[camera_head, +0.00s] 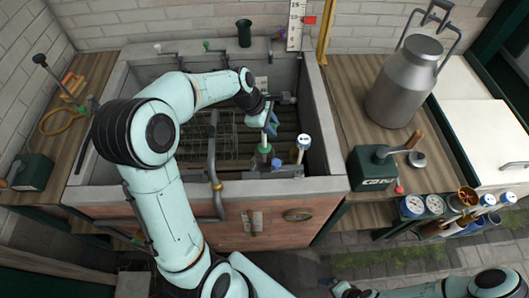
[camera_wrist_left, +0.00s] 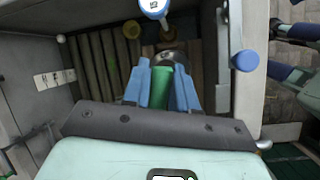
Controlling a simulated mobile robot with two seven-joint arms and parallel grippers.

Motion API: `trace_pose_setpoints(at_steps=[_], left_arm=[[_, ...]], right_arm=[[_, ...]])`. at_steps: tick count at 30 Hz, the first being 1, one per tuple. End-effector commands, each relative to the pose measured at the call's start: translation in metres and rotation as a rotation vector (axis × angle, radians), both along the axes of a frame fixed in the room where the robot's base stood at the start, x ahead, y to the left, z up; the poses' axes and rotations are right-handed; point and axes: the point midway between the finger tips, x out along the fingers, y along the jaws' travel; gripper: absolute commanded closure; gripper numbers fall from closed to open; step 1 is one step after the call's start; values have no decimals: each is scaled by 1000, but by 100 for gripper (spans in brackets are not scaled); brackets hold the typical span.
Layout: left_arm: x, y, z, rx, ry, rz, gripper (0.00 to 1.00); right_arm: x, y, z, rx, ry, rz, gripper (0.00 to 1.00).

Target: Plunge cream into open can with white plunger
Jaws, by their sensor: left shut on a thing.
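My left gripper (camera_head: 271,124) reaches down into the grey basin (camera_head: 335,165). In the left wrist view its blue fingers (camera_wrist_left: 162,92) are shut on a green cylindrical grip (camera_wrist_left: 161,88). In the head view a pale upright rod and a green piece (camera_head: 265,147) show just below the fingers. A dark round metal piece (camera_wrist_left: 172,58) lies beyond the grip; I cannot tell whether it is the open can's mouth. No white plunger can be made out for certain. My right gripper (camera_head: 342,289) is low at the bottom edge, too small to read.
A white, blue-rimmed dial on a post (camera_head: 304,141) stands close right of my left gripper. A wire rack (camera_head: 207,140) lies in the basin. A grey milk can (camera_head: 403,85) and a green box with a lever (camera_head: 375,168) stand on the right counter.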

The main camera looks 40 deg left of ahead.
Motion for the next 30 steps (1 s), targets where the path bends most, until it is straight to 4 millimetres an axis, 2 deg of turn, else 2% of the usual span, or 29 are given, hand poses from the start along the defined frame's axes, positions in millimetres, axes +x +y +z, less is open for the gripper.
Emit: trace_pose_setpoints(at_steps=[11,19,30], left_arm=[[4,0,27,1,-7,0,100],[2,0,43,1,-4,-1,100],[2,0,45,0,-2,0,100]], right_arm=[[25,0,20,0,-29,1,0],[23,0,18,0,-26,0,0],[22,0,18,0,-26,0,0]])
